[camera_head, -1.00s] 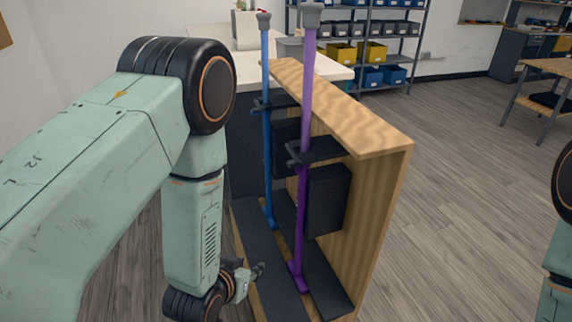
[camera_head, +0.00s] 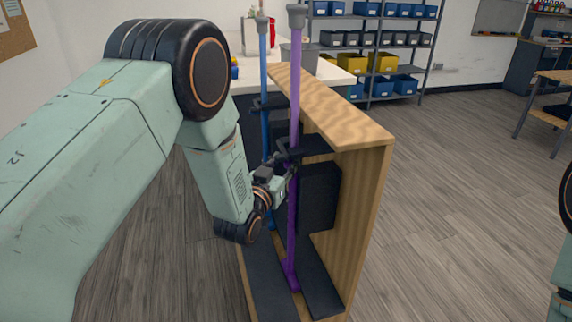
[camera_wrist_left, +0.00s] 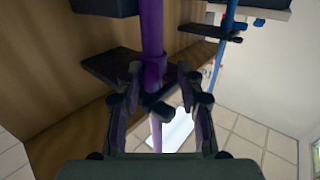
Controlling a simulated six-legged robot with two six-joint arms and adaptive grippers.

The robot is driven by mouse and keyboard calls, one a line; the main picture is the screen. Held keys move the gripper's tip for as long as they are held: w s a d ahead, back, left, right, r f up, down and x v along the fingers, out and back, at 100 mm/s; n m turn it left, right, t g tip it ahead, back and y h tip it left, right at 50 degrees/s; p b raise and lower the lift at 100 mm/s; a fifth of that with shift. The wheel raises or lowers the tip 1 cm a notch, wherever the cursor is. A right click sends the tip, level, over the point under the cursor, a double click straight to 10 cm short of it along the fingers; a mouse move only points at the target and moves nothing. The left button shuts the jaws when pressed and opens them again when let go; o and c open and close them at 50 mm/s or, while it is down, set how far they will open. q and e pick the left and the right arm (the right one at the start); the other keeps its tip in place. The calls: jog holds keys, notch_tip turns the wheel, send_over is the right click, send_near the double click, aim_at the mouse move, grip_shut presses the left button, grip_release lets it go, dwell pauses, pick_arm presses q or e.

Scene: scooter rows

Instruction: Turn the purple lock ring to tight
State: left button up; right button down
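The purple pole (camera_head: 295,75) stands upright at the front of a wooden rack, with a grey cap on top and a dark clamp bracket (camera_head: 308,147) partway up. A wider purple lock ring (camera_wrist_left: 153,74) shows on the pole in the left wrist view. My left gripper (camera_wrist_left: 160,76) is open, its dark fingers on either side of the pole near the ring; I cannot tell whether they touch it. In the head view the left gripper (camera_head: 286,166) is just below the bracket, and the ring is hard to make out. My right gripper is out of view.
A blue pole (camera_head: 264,90) stands close behind and left of the purple one, with its own bracket. The wooden rack (camera_head: 362,200) has a wall on the right. Open floor (camera_head: 460,210) lies to the right.

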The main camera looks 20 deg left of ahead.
pick_arm(q)
jog(key=shift+w, duration=0.2)
jog(key=shift+d+r, duration=0.15)
jog(key=shift+d, duration=0.55)
jog(key=shift+a, duration=0.5)
jog(key=c, duration=0.4)
jog(key=shift+d, duration=0.35)
grip_shut()
jog(key=shift+a, duration=0.1)
jog(key=shift+s+a, duration=0.1)
